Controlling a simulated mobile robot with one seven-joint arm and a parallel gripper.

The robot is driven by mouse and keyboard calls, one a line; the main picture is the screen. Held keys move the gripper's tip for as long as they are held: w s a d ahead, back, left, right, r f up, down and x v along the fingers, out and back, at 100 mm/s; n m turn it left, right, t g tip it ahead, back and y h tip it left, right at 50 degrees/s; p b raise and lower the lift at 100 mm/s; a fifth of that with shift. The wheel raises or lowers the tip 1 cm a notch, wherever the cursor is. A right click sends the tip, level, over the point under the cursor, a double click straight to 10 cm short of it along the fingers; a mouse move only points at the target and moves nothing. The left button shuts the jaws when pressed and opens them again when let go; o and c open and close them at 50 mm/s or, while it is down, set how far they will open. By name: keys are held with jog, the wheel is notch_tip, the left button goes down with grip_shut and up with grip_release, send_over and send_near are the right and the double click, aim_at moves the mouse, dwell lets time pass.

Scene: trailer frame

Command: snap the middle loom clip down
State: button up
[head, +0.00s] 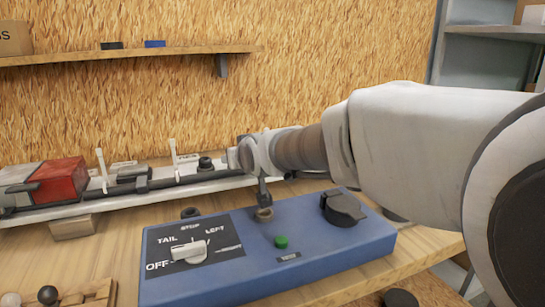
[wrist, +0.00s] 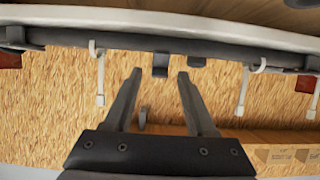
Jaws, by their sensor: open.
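A pale rail (head: 130,192) carries a black loom (head: 170,181) along the wall. Two white loom clips stand upright on it in the head view, a left one (head: 102,168) and one to its right (head: 174,158). In the wrist view, one raised white clip (wrist: 98,75) is left of my fingers and another (wrist: 244,88) is right of them. I cannot tell for certain which is the middle clip. My gripper (wrist: 160,73) is open and empty, with dark fittings (wrist: 160,66) on the rail beyond its tips.
A blue switch box (head: 210,270) with a knob, a green button and a toggle stands in front of the rail. A red lamp (head: 58,181) is at the rail's left. A wall shelf (head: 120,57) runs above. Small balls in a wooden holder (head: 85,295) lie front left.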

jog(key=shift+r, duration=0.1)
jog(key=p+v, duration=1.4)
jog(key=v, duration=0.3)
jog(key=shift+s, duration=0.15)
